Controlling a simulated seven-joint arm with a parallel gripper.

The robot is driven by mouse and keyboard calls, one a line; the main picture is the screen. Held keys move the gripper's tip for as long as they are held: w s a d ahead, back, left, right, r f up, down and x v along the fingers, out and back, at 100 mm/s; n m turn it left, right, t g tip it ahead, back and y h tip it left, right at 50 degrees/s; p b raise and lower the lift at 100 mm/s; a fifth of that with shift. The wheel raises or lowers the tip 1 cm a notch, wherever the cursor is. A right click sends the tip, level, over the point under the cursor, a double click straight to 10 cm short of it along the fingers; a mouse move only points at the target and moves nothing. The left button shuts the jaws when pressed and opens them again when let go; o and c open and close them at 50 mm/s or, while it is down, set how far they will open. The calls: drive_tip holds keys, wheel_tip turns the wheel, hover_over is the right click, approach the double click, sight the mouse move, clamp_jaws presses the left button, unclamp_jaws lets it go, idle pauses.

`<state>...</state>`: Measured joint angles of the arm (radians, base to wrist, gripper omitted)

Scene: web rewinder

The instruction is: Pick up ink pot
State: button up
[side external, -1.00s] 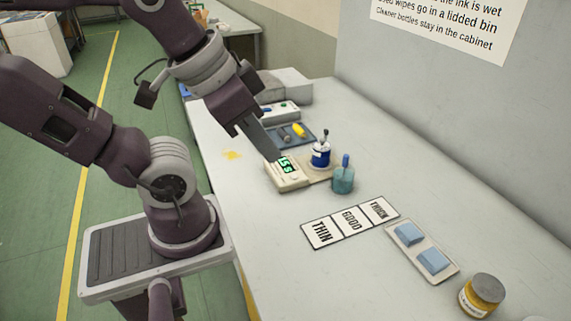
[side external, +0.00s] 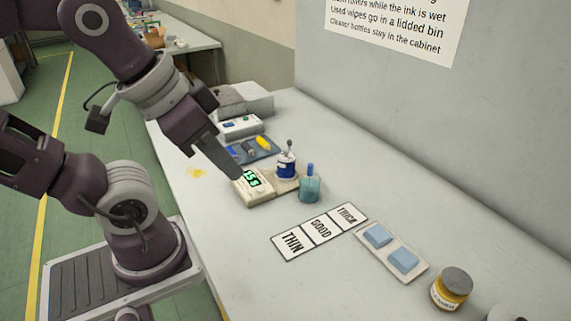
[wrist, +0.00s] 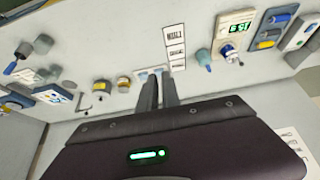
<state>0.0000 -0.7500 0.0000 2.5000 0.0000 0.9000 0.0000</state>
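A small blue pot with a white band and a dark-topped stick (side external: 287,166) stands upright beside the timer. A teal pot with a blue handle (side external: 310,190) stands just right of it. I cannot tell for sure which is the ink pot. Both also show in the wrist view: the blue pot (wrist: 232,58) and the teal pot (wrist: 203,57). My gripper (side external: 236,174) is above the timer, left of the blue pot and apart from it. In the wrist view my gripper's fingers (wrist: 160,76) are slightly apart with nothing held.
The timer (side external: 253,190) has a green lit display. A THIN/GOOD/THICK card (side external: 320,231), a tray with two blue pads (side external: 409,280) and a yellow jar (side external: 450,291) lie to the right. A dark tray with a yellow item (side external: 240,157) lies behind.

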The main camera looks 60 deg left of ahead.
drive_tip(key=o, duration=1.4)
drive_tip(key=shift+o, duration=0.2)
